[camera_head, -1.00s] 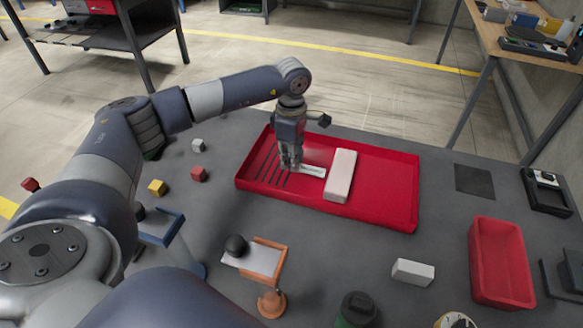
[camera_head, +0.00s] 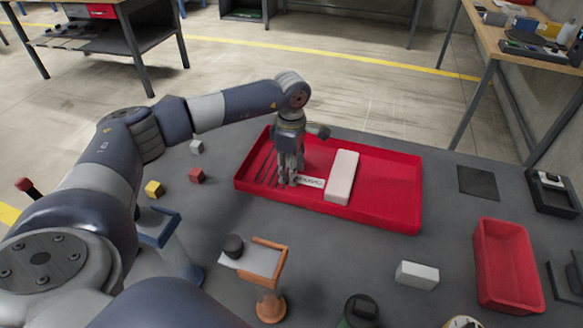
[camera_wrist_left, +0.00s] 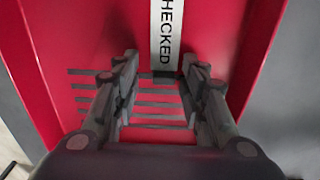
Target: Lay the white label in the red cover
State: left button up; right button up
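The red cover (camera_head: 390,195) is a wide shallow red tray with dark slots at its left end, lying on the grey table. The white label (camera_head: 312,182) lies in it, between the slots and a pale block (camera_head: 342,177). In the left wrist view the label (camera_wrist_left: 167,35) reads "CHECKED" and looks flat on the red floor. My left gripper (camera_head: 289,182) is low inside the cover at the label's left end. In the wrist view its fingers (camera_wrist_left: 161,68) stand apart, one on each side of the label's near end, with gaps. My right gripper is not in view.
A red bin (camera_head: 505,265) and a white block (camera_head: 416,275) are at the right. An orange stand (camera_head: 270,262) and a blue stand (camera_head: 165,235) are in front. Small cubes, including a yellow one (camera_head: 153,188), lie left of the cover.

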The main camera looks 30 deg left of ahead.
pick_arm(q)
jog(key=shift+r, duration=0.3)
notch_tip(320, 180, up, 12)
jog(key=b, duration=0.1)
jog(key=shift+s+f, duration=0.1)
jog(key=shift+f, duration=0.05)
dwell(0.3)
